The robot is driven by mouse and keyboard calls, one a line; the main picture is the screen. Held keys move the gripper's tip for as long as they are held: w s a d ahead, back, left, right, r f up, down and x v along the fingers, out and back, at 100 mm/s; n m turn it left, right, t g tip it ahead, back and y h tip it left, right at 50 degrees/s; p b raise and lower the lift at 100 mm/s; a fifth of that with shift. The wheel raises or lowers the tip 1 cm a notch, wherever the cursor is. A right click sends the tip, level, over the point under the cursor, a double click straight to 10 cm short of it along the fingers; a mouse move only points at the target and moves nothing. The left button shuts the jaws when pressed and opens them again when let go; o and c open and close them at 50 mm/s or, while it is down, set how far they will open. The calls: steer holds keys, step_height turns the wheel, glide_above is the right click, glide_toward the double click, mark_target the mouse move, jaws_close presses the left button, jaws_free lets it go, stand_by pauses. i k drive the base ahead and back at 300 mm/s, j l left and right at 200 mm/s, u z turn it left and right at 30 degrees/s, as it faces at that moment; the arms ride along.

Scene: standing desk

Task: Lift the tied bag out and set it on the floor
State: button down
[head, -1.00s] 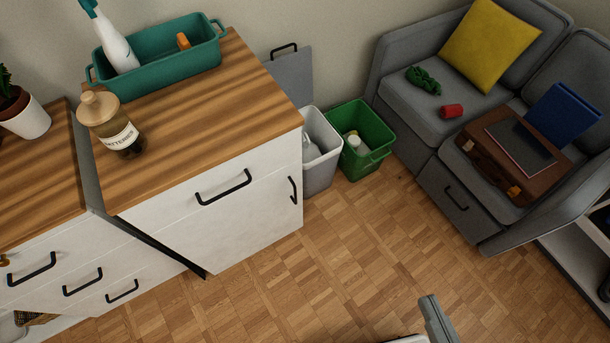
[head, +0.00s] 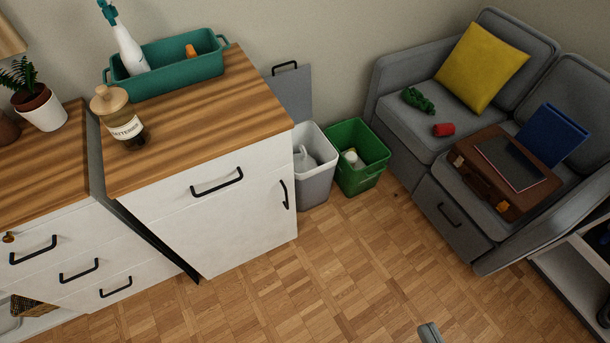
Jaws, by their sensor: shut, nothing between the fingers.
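The tied bag (head: 306,160) is pale, with a pinched top, and sits inside the light grey bin (head: 317,189) beside the white cabinet. The bin walls hide its lower part. A small grey piece of my arm shows at the bottom edge, right of the middle. My gripper's fingers are not visible, and nothing of mine is near the bin.
A green bin (head: 361,180) with a white item inside stands right of the grey bin. The white cabinet (head: 220,225) is on the left, with a teal caddy (head: 175,72) on top. A grey sofa (head: 437,180) stands right. The parquet floor (head: 330,270) in front is clear.

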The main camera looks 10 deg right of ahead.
mark_target(302, 162)
steer(key=i+l+u, duration=0.25)
steer(key=i+l, duration=0.4)
steer(key=i+l+u, duration=0.25)
steer(key=i+l, duration=0.4)
steer(key=l, duration=0.15)
